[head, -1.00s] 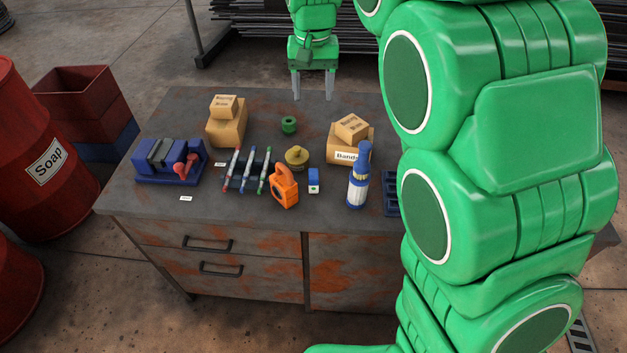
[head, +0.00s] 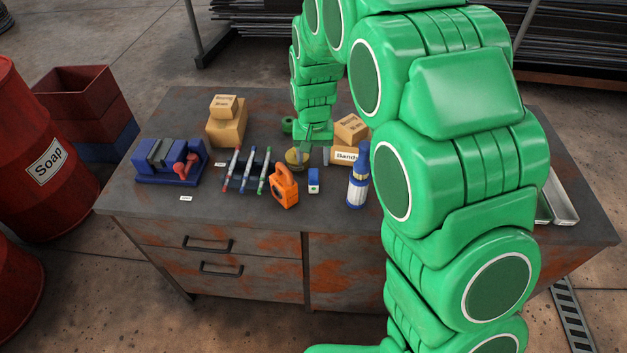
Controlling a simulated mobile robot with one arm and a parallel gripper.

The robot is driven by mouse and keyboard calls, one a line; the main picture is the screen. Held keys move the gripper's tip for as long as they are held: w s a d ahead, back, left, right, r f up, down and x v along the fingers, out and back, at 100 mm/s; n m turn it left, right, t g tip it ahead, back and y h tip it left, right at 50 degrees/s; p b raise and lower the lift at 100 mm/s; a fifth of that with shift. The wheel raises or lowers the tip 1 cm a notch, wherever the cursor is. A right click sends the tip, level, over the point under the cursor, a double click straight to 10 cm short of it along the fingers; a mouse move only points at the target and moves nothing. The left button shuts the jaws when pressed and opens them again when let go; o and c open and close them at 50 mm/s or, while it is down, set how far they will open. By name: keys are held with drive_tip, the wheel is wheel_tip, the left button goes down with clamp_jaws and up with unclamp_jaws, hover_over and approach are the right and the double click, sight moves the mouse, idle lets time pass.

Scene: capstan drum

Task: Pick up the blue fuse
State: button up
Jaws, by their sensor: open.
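A small blue block with a pale label, which looks like the blue fuse (head: 313,181), stands on the workbench (head: 237,204) between the orange tool and the blue-and-white bottle. My gripper (head: 315,158) points down with its fingers open, behind and above the fuse in the head view. It is apart from the fuse and nothing shows between the fingers. Its left finger partly covers the brass round part.
Close by are the orange tool (head: 284,187) at left, the bottle (head: 358,182) at right, the brass part (head: 294,158) and the bandage box (head: 343,156). Pens on a rack (head: 250,170) and a blue vise (head: 160,162) stand further left. The front edge strip is clear.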

sight(313, 174)
drive_tip(key=shift+f, duration=1.6)
drive_tip(key=shift+s+f, duration=0.2)
drive_tip(key=shift+f, duration=0.95)
drive_tip(key=shift+s+f, duration=0.15)
drive_tip(key=shift+f, duration=1.5)
drive_tip(key=c, duration=1.1)
drive_tip(key=shift+r, duration=0.1)
